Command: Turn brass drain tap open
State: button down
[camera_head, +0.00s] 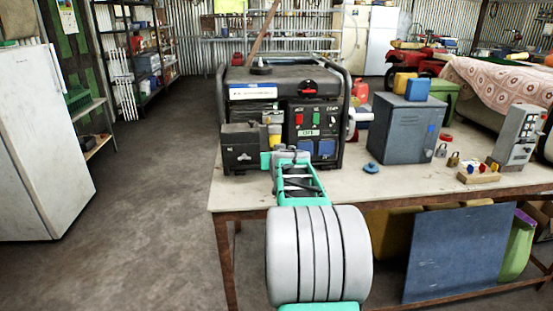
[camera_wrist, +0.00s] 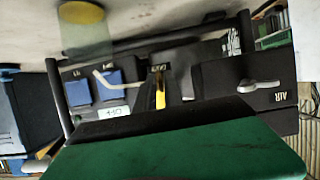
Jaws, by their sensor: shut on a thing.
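A generator (camera_head: 300,95) with a black frame stands on the bench. My gripper (camera_head: 283,158) reaches its front lower left, beside a black box (camera_head: 243,148). In the head view its fingertips hide what is between them. In the wrist view a narrow yellow piece (camera_wrist: 160,92), which looks like the brass drain tap, stands just past the dark edge of my gripper's green and black part (camera_wrist: 180,145). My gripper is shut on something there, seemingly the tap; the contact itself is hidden. The tap's angle is unclear.
In the wrist view a grey lever (camera_wrist: 260,87) sits on the box marked AIR, close beside. A pale bent rod (camera_wrist: 115,82) and blue sockets (camera_wrist: 110,86) are on the other side. A grey-blue cabinet (camera_head: 402,128) and a blue knob (camera_head: 371,168) stand right on the bench (camera_head: 240,190).

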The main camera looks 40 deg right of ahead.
jog(key=c, duration=1.5)
grip_release()
jog(key=v, duration=0.7)
jog(key=shift+s+a, duration=0.25)
jog(key=shift+r, duration=0.1)
